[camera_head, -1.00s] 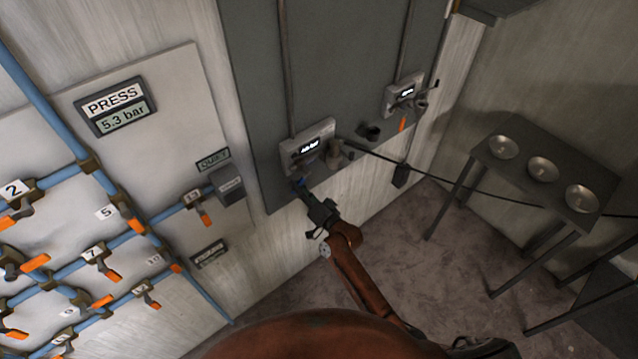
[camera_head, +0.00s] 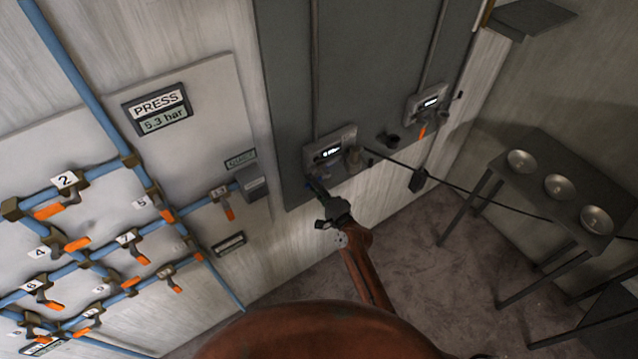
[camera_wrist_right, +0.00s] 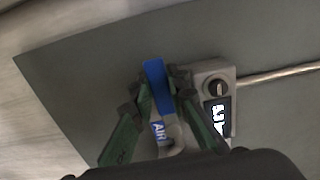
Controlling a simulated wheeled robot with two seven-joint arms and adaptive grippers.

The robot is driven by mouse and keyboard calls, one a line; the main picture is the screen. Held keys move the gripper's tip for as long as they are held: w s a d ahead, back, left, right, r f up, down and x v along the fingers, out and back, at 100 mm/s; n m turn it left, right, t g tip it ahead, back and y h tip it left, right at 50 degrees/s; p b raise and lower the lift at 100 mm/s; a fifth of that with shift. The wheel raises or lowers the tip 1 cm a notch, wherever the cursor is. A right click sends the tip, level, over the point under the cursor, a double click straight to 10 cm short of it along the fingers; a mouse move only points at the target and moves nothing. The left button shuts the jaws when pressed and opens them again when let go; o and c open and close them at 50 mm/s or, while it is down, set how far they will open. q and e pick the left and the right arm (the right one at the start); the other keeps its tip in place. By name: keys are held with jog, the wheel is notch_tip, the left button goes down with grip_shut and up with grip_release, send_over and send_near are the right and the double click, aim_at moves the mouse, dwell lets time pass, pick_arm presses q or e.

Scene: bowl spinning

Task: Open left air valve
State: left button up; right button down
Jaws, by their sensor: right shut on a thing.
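The left air valve is on the left grey unit (camera_head: 331,148) with a lit display, mounted on the dark wall panel. In the right wrist view its blue handle (camera_wrist_right: 155,84) stands between my fingers, with a blue AIR label (camera_wrist_right: 158,132) below it. My right gripper (camera_head: 317,187) is at the lower left of that unit; in the right wrist view its green fingers (camera_wrist_right: 155,95) are shut on the blue handle. The fingers hide part of the valve body. The unit's lit display (camera_wrist_right: 217,117) is right of the fingers there. My left gripper is not in view.
A second unit (camera_head: 426,103) with an orange handle (camera_head: 422,131) is to the right on the panel. Blue pipes (camera_head: 75,72) with several orange-handled valves cover the left wall, under a PRESS display (camera_head: 157,110) reading 5.3 bar. A table (camera_head: 551,149) with three bowls stands right.

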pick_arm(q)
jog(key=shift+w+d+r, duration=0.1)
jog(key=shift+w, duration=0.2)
pick_arm(e)
jog(key=shift+r+m, duration=0.1)
jog(key=shift+m, duration=0.2)
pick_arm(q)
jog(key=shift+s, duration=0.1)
pick_arm(e)
jog(key=c, duration=1.8)
grip_release()
jog(key=shift+c, duration=0.2)
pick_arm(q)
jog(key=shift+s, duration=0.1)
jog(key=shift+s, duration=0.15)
pick_arm(e)
jog(key=shift+s, duration=0.1)
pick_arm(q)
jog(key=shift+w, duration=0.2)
pick_arm(e)
jog(key=v, duration=1.2)
